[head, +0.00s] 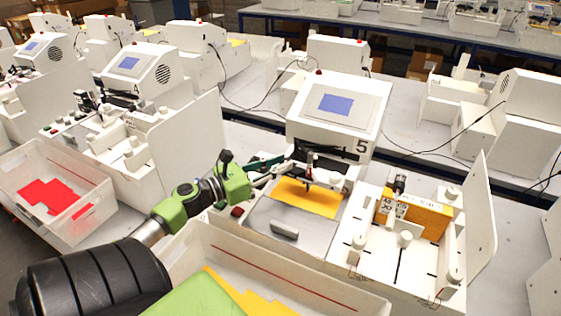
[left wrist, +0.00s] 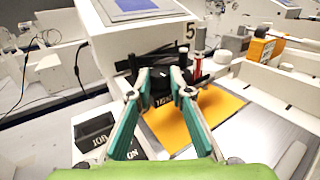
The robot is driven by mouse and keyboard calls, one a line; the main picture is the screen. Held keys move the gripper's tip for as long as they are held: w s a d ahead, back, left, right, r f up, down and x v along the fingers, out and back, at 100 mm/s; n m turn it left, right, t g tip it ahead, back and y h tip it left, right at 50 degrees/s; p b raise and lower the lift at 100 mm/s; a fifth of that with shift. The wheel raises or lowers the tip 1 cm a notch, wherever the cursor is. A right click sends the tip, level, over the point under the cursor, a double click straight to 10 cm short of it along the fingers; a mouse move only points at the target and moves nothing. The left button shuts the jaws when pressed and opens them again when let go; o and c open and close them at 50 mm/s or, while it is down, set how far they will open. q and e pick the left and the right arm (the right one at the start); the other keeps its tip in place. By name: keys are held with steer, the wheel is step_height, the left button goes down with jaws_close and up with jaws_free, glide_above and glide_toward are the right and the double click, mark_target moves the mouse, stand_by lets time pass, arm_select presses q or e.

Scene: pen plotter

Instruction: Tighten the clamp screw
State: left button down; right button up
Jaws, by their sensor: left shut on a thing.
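The pen plotter marked 5 (head: 333,105) stands mid-picture with a blue screen. A yellow sheet (head: 308,197) lies on its grey bed, under the dark pen carriage (head: 322,165). My left gripper (head: 288,160) reaches in from the left to the carriage. In the left wrist view its teal fingers (left wrist: 160,77) close on a small dark part at the carriage, the clamp screw, which they mostly hide. A red and white pen-like part (left wrist: 197,66) stands upright just right of the fingers. My right gripper is not in view.
A white crate (head: 300,262) with yellow sheets stands in front of the plotter. A white fixture (head: 385,250) with posts and an orange block (head: 425,217) is to the right. A grey bar (head: 284,228) lies on the bed. Another crate (head: 95,180) holds red sheets at left.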

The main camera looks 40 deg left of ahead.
arm_select(q)
steer(key=m+g+h+b, duration=0.1)
steer(key=m+h+b, duration=0.1)
steer(key=a+m+g+h+b, duration=0.1)
steer(key=m+h+b, duration=0.1)
steer(key=h, duration=0.1)
steer(key=m+g+h+b, duration=0.2)
steer(key=shift+w+a+f+h+b, duration=0.15)
steer(key=shift+w+h+b, duration=0.25)
steer(key=m+g+h+b, duration=0.2)
steer(key=g+b, duration=0.1)
steer(key=m+g+h+b, duration=0.1)
steer(key=g+b, duration=0.1)
steer(key=shift+w+a+m+h, duration=0.15)
steer(key=shift+w+m+h, duration=0.1)
steer(key=shift+m+h, duration=0.05)
steer(key=c, duration=1.8)
jaws_free()
steer(key=shift+c, duration=0.2)
steer(key=shift+r, duration=0.2)
step_height(320, 180, up, 10)
steer(key=shift+f, duration=0.1)
